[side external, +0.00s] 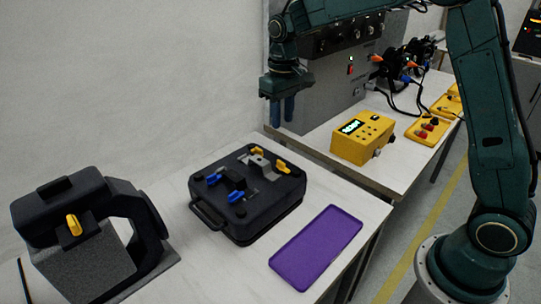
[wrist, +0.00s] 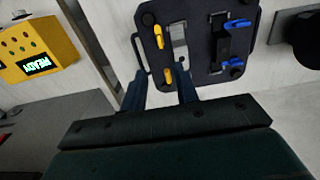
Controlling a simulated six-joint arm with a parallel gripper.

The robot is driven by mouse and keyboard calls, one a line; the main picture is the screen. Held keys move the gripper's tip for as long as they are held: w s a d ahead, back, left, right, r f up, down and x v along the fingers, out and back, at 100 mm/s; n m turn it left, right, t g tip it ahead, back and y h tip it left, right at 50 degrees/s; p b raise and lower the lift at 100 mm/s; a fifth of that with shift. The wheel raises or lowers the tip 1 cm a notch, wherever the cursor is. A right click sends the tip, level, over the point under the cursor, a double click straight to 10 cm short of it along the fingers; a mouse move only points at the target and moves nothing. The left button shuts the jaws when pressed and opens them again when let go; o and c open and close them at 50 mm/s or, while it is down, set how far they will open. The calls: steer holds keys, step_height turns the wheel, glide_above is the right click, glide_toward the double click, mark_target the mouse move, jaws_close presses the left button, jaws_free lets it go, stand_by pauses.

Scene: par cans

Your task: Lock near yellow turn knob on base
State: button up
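The base is a dark case (side external: 250,215) on the table, with yellow and blue turn knobs on top. The near yellow knob (side external: 282,167) is at its right edge, and the far yellow knob (side external: 257,151) is nearer the wall. In the wrist view the near knob (wrist: 158,36) appears above the far knob (wrist: 167,76). A grey bracket (wrist: 180,45) sits beside them. My gripper (side external: 282,112) hangs above and behind the case, fingers down. In the wrist view its fingers (wrist: 161,88) are apart with nothing between them, and they touch no knob.
A purple tray (side external: 317,247) lies right of the case. A dark clamp-like fixture (side external: 85,240) with a yellow knob stands at left. A yellow box (side external: 363,137) with a lit display is on the bench behind, before a grey panel (side external: 330,90).

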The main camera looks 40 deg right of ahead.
mark_target(281, 162)
step_height(281, 162, down, 13)
stand_by(0.7)
steer(key=shift+c, duration=0.4)
jaws_close()
